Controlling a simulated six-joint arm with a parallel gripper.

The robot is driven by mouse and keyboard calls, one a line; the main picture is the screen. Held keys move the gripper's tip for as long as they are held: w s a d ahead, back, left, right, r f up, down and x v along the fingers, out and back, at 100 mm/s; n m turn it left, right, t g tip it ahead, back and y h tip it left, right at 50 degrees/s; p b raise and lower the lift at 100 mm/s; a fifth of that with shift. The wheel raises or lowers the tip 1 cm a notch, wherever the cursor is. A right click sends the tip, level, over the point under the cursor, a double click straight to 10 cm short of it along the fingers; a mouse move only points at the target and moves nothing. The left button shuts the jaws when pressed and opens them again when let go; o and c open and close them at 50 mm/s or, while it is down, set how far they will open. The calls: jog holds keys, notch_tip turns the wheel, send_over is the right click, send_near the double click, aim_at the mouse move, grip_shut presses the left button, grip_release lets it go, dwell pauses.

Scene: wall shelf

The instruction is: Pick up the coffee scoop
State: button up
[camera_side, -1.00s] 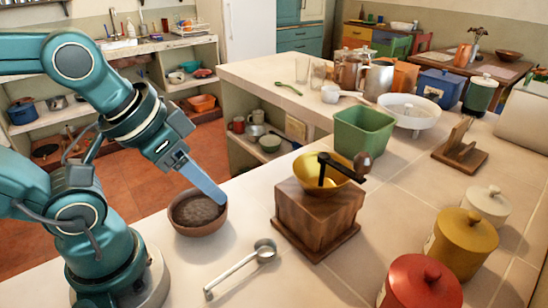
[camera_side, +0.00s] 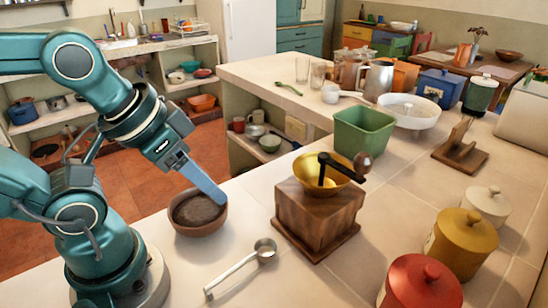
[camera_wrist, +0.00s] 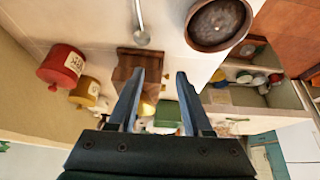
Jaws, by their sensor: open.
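The coffee scoop (camera_side: 242,268) is a metal scoop with a long handle. It lies on the tiled counter in front of the wooden grinder, its bowl end toward the grinder. It also shows in the wrist view (camera_wrist: 141,30), at the top, beyond my fingertips. My gripper (camera_side: 222,199) is above the counter at the right rim of the brown bowl, up and to the left of the scoop. In the wrist view my two fingers (camera_wrist: 160,78) stand apart with nothing held between them.
A brown bowl (camera_side: 199,228) with dark contents sits left of the scoop. The wooden grinder (camera_side: 318,222) with a brass hopper and crank stands behind it. Red (camera_side: 420,284) and yellow (camera_side: 462,246) canisters stand at the right. A green bin (camera_side: 364,131) is farther back. Counter around the scoop is clear.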

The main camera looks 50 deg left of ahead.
jog(key=shift+c, duration=0.3)
jog(key=n+g+y, duration=0.1)
jog(key=g+y, duration=0.1)
jog(key=g, duration=0.4)
send_over(233, 269)
jog(key=f, duration=0.6)
jog(key=d+f, duration=0.1)
jog(key=f, duration=0.2)
jog(key=shift+w+f, duration=0.1)
jog(key=shift+w, duration=0.15)
jog(key=shift+s+f, duration=0.25)
jog(key=shift+f, duration=0.25)
jog(key=shift+a+f, duration=0.2)
jog(key=shift+f, duration=0.9)
jog(key=shift+a+f, duration=0.2)
jog(key=shift+f, duration=0.9)
jog(key=shift+c, duration=0.3)
